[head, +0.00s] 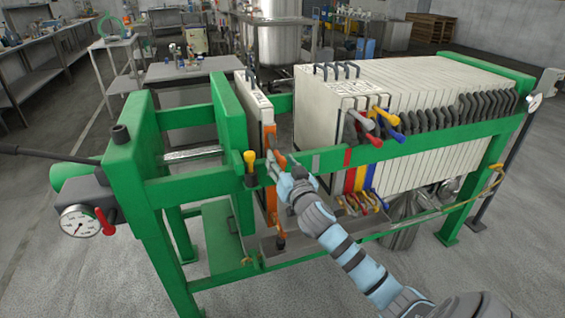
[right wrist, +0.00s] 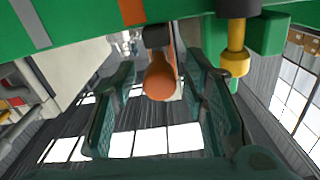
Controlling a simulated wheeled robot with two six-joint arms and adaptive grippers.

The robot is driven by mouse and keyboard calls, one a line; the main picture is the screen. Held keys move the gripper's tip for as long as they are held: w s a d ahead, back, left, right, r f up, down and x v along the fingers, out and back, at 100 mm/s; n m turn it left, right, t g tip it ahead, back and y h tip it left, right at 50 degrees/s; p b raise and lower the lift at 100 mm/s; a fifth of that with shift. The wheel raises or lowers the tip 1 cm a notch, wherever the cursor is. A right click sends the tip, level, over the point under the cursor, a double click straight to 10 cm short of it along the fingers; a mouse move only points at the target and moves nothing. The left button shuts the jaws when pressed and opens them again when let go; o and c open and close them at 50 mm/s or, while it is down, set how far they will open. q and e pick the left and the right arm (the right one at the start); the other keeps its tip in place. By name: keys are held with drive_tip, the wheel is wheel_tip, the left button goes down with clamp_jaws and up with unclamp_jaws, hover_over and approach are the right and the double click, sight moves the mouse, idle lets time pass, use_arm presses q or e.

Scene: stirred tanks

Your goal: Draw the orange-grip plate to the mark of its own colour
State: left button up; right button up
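The orange-grip plate (head: 262,108) stands upright, apart from the pack, between the green follower plate and the pale plates. Its orange grip (right wrist: 160,77) shows in the right wrist view, below the green rail. My right gripper (head: 281,166) is at the near rail beside this plate. In the right wrist view its two fingers (right wrist: 162,102) are spread on either side of the grip, with gaps visible. An orange mark (right wrist: 131,10) is on the rail, slightly left of the grip in that view. In the head view my gripper partly hides this area. My left gripper is not in view.
The pack of pale plates (head: 410,85) fills the right of the green frame, with grey, red, blue and yellow grips at its near end. A yellow knob (head: 250,157) is left of my gripper. Grey (head: 316,162) and red (head: 348,156) marks lie rightward on the rail.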

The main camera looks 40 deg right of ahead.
clamp_jaws()
drive_tip(key=shift+d, duration=0.1)
drive_tip(key=shift+s+d, duration=0.2)
drive_tip(key=shift+d, duration=0.35)
drive_tip(key=shift+s+d, duration=0.1)
drive_tip(key=shift+d, duration=0.15)
drive_tip(key=shift+o, duration=1.2)
unclamp_jaws()
drive_tip(key=shift+d+f, duration=0.1)
